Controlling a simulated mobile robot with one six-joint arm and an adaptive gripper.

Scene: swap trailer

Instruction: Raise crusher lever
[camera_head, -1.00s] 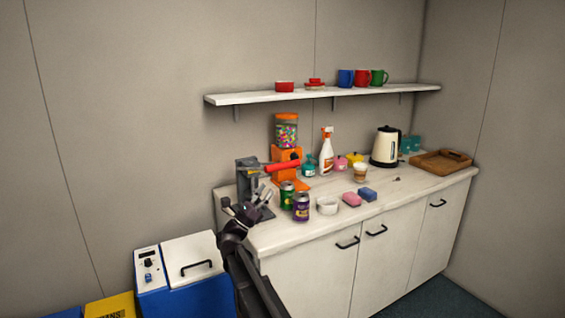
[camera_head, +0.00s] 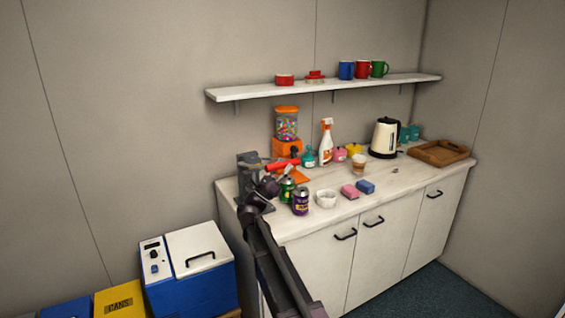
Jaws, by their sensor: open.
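The grey can crusher (camera_head: 247,168) stands at the left end of the counter. Its lever, with a red grip (camera_head: 283,164), sticks out to the right, roughly level. My gripper (camera_head: 284,174) is open, just below and in front of the red grip in the picture. I cannot tell whether it touches the lever. My gripper and arm hide the lower part of the crusher and part of the green can (camera_head: 288,187).
A purple can (camera_head: 300,202), a white bowl (camera_head: 326,198) and pink and blue sponges (camera_head: 349,191) lie right of my gripper. An orange candy dispenser (camera_head: 287,147) stands behind the lever. The blue cooler (camera_head: 200,290) and the yellow CANS bin (camera_head: 119,303) are at lower left.

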